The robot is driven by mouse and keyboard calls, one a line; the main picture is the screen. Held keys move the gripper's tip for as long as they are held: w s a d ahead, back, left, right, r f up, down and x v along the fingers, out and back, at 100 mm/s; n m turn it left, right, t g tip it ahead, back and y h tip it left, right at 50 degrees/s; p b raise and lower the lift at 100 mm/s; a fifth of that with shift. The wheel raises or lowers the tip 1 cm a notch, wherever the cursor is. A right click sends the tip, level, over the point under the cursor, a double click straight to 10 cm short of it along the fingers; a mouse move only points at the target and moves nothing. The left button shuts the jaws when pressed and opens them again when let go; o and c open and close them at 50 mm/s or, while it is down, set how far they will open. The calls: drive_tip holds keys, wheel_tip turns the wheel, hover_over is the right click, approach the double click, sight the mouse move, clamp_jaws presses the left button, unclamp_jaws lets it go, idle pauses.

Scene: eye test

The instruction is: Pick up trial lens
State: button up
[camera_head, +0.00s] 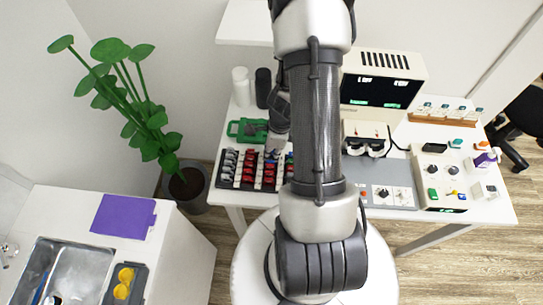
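A dark rack (222,181) on the table holds rows of small red, dark and pale-handled pieces, which look like trial lenses (250,160). Its right side is partly hidden behind my arm, and I cannot single out one lens. A dark grey part beside my arm, just above the rack in the picture, looks like part of my gripper (280,112). Most of it is hidden behind the arm, so its fingers and anything in them cannot be made out.
A green case (248,130) lies behind the rack, with a white cylinder (241,86) and a dark cylinder (262,88) further back. A boxy machine (383,78) and control panels stand right of my arm. A potted plant (187,186) stands left of the white table (490,211).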

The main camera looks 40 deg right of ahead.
drive_tip(key=shift+c, duration=0.4)
clamp_jaws()
drive_tip(key=shift+r, duration=0.15)
